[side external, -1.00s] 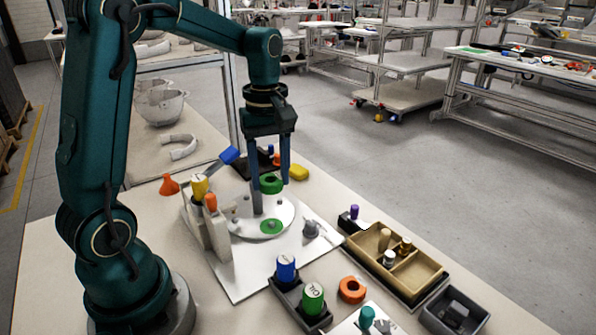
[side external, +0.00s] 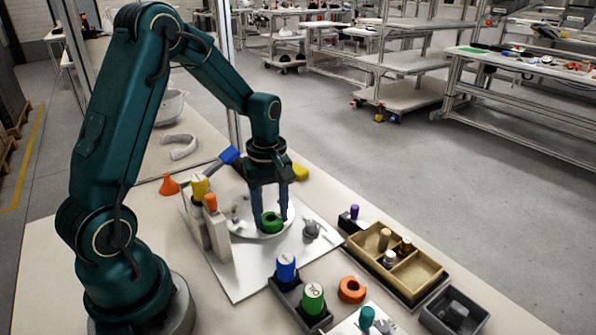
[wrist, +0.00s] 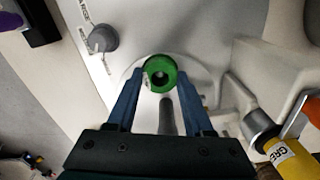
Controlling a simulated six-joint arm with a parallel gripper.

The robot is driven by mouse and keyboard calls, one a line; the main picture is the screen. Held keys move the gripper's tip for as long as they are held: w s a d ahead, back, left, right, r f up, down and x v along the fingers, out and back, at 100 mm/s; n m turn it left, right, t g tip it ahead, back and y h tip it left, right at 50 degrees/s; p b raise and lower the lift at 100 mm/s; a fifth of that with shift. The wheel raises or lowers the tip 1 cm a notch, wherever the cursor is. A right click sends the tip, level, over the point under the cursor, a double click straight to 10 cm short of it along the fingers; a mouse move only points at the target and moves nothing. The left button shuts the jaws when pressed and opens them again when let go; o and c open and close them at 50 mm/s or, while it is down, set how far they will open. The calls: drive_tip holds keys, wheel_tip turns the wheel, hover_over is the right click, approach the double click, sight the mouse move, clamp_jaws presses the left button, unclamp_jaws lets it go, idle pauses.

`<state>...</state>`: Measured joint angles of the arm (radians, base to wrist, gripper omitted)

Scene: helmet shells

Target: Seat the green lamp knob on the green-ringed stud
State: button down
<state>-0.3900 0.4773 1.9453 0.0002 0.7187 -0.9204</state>
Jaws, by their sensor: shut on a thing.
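The green lamp knob (side external: 272,223) is a short green ring shape with a hole in its middle. My gripper (side external: 270,218) is shut on it, one blue finger on each side. In the wrist view the knob (wrist: 161,73) sits between the fingertips, its dark hole facing the camera. It is low over the round pale plate (side external: 258,235), where the green ring lies. The green ring and its stud are hidden beneath it. I cannot tell whether the knob touches the plate or is on the stud.
A grey pointer knob (side external: 311,230) is right of the plate. A pale block rack with yellow and orange handles (side external: 211,202) stands close on the left. Blue and green canisters (side external: 313,298), an orange ring (side external: 352,290) and a wooden divided tray (side external: 413,272) are in front and right.

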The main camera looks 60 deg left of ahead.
drive_tip(key=shift+f, duration=0.15)
drive_tip(key=shift+c, duration=1.4)
unclamp_jaws()
wheel_tip(320, 180, up, 12)
drive_tip(key=s+d+r+m+t, duration=0.1)
drive_tip(key=s+d+m+t, duration=0.4)
drive_tip(key=s+d+m, duration=0.5)
drive_tip(key=shift+s+d+r+m+t, duration=0.3)
drive_tip(key=shift+s+r+m, duration=0.1)
drive_tip(key=shift+m, duration=2.1)
